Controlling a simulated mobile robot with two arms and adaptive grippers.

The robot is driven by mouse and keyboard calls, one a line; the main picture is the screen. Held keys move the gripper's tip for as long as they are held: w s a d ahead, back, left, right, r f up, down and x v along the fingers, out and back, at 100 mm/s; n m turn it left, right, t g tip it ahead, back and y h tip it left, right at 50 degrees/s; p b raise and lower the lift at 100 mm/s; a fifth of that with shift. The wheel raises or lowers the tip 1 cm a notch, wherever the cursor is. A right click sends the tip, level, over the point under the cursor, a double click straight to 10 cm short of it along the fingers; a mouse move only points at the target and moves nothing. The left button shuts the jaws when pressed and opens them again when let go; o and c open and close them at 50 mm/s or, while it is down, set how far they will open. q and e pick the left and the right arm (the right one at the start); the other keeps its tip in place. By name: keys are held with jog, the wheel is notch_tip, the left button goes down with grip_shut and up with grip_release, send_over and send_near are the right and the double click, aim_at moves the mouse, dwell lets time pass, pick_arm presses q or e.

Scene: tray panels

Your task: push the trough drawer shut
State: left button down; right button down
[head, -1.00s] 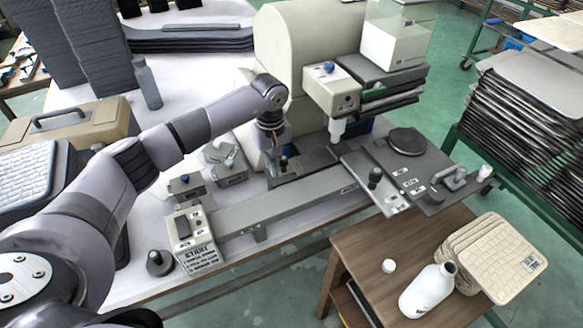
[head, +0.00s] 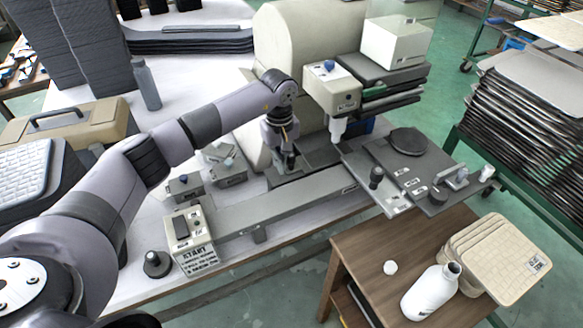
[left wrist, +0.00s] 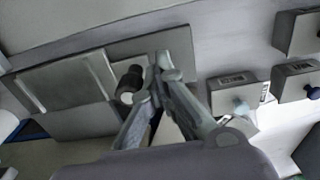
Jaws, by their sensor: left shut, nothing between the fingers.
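The trough drawer (head: 282,181) looks like a flat grey plate low at the front of the cream machine, behind the long grey rail. In the left wrist view the grey plate (left wrist: 150,48) carries a dark round knob (left wrist: 130,84). My left gripper (head: 288,168) is at this plate, fingers pointing down, and hides the knob in the head view. In the left wrist view its fingertips (left wrist: 163,62) are together and empty, just right of the knob. I cannot tell whether they touch it. My right gripper is not in view.
The cream machine (head: 283,40) stands behind the gripper. Small grey blocks with blue knobs (head: 229,172) lie to its left, and the START box (head: 190,238) is at the rail's left end. A dark panel platform (head: 425,170) is on the right. A wooden stand (head: 365,262) is in front.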

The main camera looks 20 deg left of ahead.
pick_arm(q)
jog(key=shift+w+d+b, duration=0.9)
jog(key=shift+w+d, duration=0.05)
jog(key=shift+w, duration=0.1)
jog(key=shift+s+a+r, duration=0.1)
jog(key=shift+s+a, duration=0.4)
jog(key=shift+s, duration=0.05)
notch_tip(320, 180, up, 7)
jog(key=p, duration=0.4)
